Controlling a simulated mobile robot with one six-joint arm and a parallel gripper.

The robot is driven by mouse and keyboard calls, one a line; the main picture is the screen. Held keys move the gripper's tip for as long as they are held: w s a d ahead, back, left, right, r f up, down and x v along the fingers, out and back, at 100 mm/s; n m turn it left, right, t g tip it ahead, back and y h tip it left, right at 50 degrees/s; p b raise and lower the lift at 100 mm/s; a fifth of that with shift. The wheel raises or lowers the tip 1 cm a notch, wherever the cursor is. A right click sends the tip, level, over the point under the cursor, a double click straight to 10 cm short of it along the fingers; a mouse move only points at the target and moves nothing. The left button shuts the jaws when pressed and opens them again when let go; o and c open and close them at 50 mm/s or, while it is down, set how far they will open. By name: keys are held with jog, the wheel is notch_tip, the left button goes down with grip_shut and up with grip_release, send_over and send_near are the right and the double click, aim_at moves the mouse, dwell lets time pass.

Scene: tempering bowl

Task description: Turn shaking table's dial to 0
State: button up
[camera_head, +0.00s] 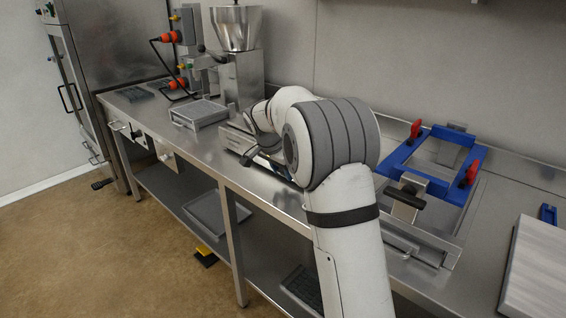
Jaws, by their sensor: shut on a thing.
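My gripper (249,158) is a small dark shape at the end of my white arm, low at the front edge of the bench. It is shut on what appears to be the dial, at the front of a low metal unit (233,141) that looks like the shaking table. My arm hides much of this unit. The dial's face and setting cannot be made out.
A steel machine with a hopper (237,30) and a low tray-like unit (199,113) stand behind and to the left. A blue frame with red clamps (440,165) lies to the right of my arm.

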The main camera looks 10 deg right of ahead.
jog(key=shift+w+a+r, duration=0.1)
jog(key=shift+w+r, duration=0.05)
jog(key=shift+r, duration=0.05)
dwell(0.4)
jog(key=o, duration=1)
jog(key=shift+f, duration=0.1)
jog(key=v, duration=0.7)
jog(key=shift+a+r+p, duration=0.25)
jog(key=shift+r+p, duration=0.1)
